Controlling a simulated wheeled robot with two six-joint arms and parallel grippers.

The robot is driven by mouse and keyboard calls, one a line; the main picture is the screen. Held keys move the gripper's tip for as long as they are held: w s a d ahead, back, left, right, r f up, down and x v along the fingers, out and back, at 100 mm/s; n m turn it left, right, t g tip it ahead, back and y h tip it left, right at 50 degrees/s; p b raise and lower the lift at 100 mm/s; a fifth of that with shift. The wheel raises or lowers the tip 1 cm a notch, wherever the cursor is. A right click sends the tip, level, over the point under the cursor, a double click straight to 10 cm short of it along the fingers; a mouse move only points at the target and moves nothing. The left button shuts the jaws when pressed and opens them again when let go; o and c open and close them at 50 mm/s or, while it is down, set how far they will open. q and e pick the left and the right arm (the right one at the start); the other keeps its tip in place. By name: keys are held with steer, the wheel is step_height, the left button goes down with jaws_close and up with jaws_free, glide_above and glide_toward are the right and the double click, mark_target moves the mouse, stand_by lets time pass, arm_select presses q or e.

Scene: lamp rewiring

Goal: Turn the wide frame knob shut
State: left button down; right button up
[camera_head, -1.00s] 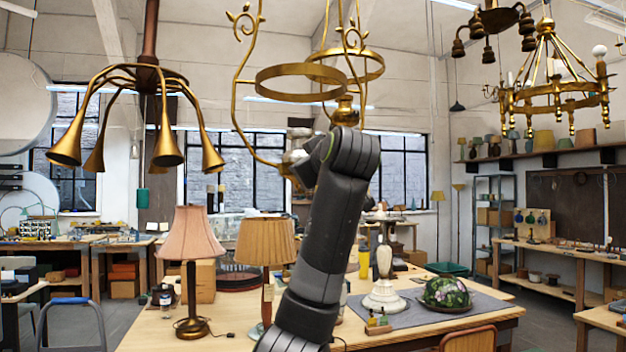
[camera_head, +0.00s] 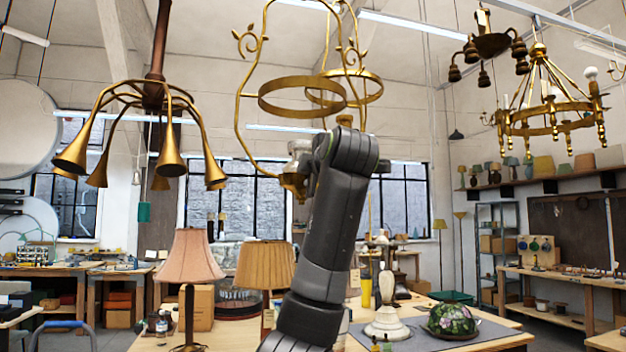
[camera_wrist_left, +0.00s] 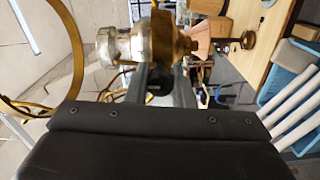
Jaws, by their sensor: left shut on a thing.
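The wide frame (camera_head: 242,88) is a hanging brass lamp frame with curled leaves and a broad ring. Its silver-and-brass fitting (camera_head: 298,176) sits low on the frame, partly behind my left wrist. In the left wrist view the silver part (camera_wrist_left: 112,47) and brass body (camera_wrist_left: 161,40) of the fitting are close in front of my left gripper (camera_wrist_left: 158,74). Its fingers are closed around a small dark round piece at the fitting, apparently the knob (camera_wrist_left: 158,82), mostly hidden between them. In the head view the fingers are hidden behind my wrist. My right gripper is not in view.
A brass horn-armed lamp (camera_head: 150,110) hangs at left and a ring chandelier (camera_head: 550,115) at right. Below, the workbench (camera_head: 235,335) carries a pink-shaded lamp (camera_head: 190,258), a pleated-shade lamp (camera_head: 265,265), a white lamp base (camera_head: 387,322) and a floral glass shade (camera_head: 450,320).

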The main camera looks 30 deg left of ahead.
arm_select(q)
steer(key=shift+n, duration=0.6)
steer(key=c, duration=1.3)
jaws_free()
steer(key=shift+o, duration=0.2)
steer(key=shift+d, duration=0.1)
steer(key=shift+s+d+f+b, duration=0.15)
steer(key=shift+d+b, duration=0.05)
steer(key=shift+b, duration=0.25)
steer(key=b+v, duration=0.6)
steer(key=v, duration=1.1)
